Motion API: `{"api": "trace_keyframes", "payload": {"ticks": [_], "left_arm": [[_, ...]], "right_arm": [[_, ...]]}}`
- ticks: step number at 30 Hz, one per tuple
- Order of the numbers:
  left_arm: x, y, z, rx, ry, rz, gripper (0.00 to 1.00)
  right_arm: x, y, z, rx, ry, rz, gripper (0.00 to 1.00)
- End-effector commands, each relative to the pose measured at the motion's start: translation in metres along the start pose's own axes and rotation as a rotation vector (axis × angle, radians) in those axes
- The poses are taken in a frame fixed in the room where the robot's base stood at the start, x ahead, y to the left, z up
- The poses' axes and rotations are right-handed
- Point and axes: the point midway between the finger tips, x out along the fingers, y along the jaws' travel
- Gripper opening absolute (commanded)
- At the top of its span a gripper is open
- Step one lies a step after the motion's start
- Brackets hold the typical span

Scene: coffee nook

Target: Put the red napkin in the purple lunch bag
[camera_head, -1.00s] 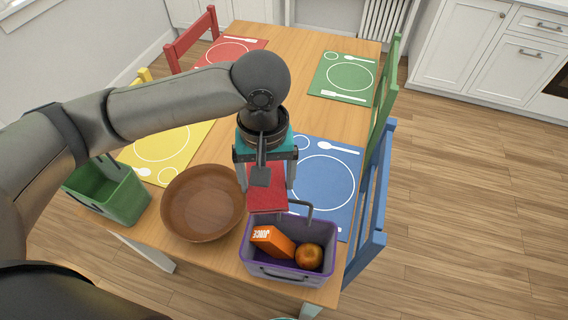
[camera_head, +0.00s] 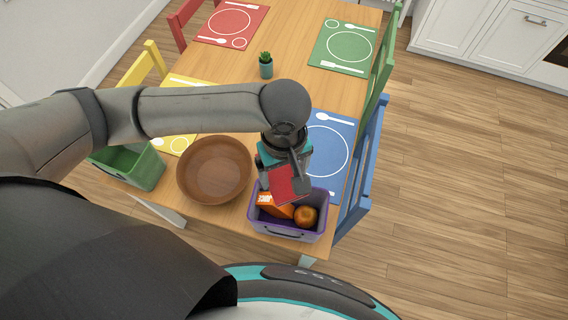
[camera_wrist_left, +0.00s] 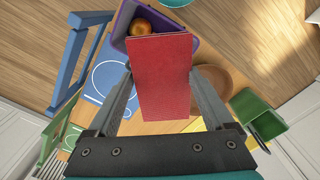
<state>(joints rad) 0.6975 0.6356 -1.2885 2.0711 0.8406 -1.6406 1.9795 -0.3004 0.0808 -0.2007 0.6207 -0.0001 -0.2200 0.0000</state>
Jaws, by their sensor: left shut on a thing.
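The red napkin (camera_head: 284,184) is a flat, folded red rectangle. My left gripper (camera_head: 284,176) is shut on it, and in the left wrist view the napkin (camera_wrist_left: 161,75) sits between the two fingers. The purple lunch bag (camera_head: 291,231) stands open near the table's front right corner, holding an orange juice box (camera_head: 275,206) and an orange fruit (camera_head: 305,216). In the head view the napkin overlaps the bag's back part. In the left wrist view its far end covers part of the bag (camera_wrist_left: 124,20). I cannot tell whether it touches the bag. My right gripper is not in view.
A brown bowl (camera_head: 214,170) stands left of the bag, and a green basket (camera_head: 140,168) stands farther left. A small potted plant (camera_head: 266,66) stands mid-table. A blue placemat (camera_head: 335,150) lies behind the bag, with a blue chair (camera_head: 362,180) on the right.

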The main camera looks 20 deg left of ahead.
Motion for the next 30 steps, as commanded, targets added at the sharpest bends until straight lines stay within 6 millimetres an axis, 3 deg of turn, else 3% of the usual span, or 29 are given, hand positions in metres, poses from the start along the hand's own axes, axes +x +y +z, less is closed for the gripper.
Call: {"api": "trace_keyframes", "payload": {"ticks": [5, 9, 16, 26, 27, 30], "left_arm": [[0.027, -0.001, 0.000, 0.002, 0.002, -0.002, 0.33], [0.037, 0.000, 0.000, 0.002, 0.001, 0.001, 0.33], [0.042, 0.000, -0.001, 0.002, 0.002, 0.000, 0.33], [0.042, 0.000, 0.000, 0.002, 0.001, 0.000, 0.33], [0.042, 0.000, 0.000, 0.002, 0.001, 0.000, 0.88], [0.042, -0.001, 0.000, 0.002, 0.001, 0.000, 1.00]], "right_arm": [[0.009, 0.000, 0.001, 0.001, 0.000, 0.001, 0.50], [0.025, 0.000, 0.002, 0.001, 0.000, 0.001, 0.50], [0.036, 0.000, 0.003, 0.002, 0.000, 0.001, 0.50], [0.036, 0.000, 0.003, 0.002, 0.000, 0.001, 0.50], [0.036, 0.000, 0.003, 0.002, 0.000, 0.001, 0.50], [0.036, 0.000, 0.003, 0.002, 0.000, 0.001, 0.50]]}}
